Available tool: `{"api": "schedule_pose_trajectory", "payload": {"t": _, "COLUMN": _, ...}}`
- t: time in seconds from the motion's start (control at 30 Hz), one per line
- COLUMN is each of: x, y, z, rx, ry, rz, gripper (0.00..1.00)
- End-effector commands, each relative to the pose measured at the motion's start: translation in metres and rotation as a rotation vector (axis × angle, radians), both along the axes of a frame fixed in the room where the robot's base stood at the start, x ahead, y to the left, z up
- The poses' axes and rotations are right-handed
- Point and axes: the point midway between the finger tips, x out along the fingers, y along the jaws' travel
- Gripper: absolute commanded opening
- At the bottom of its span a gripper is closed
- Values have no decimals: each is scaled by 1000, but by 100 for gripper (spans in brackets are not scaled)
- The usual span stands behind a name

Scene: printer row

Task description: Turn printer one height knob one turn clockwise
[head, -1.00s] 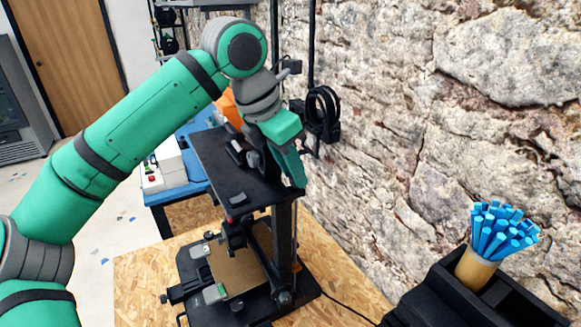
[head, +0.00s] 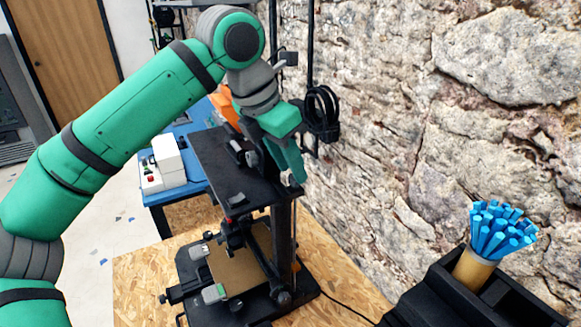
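The black printer (head: 236,176) stands on a wood-chip board table, with a flat top plate, an upright column and a bed with a tan sheet (head: 238,268) below. My gripper (head: 288,172) points down at the right rear edge of the top plate, close to the column top. Its green fingers show nearly edge-on, so I cannot tell their gap or whether they touch anything. A round dark knob (head: 283,298) shows low at the column foot. I cannot tell which part is the height knob; one at the fingertips would be hidden.
A rough stone wall (head: 400,130) rises close to the right of my gripper. A black holder (head: 440,290) with a cup of blue sticks (head: 500,228) is at the lower right. A blue table (head: 190,190) bears a white box (head: 166,160) behind.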

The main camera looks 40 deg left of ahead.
Motion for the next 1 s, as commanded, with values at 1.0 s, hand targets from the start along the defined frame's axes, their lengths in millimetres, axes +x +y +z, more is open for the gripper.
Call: {"api": "schedule_pose_trajectory", "payload": {"t": 1.0, "x": -35, "y": 8, "z": 87, "rx": -1, "ry": 0, "rz": 1, "gripper": 32}}
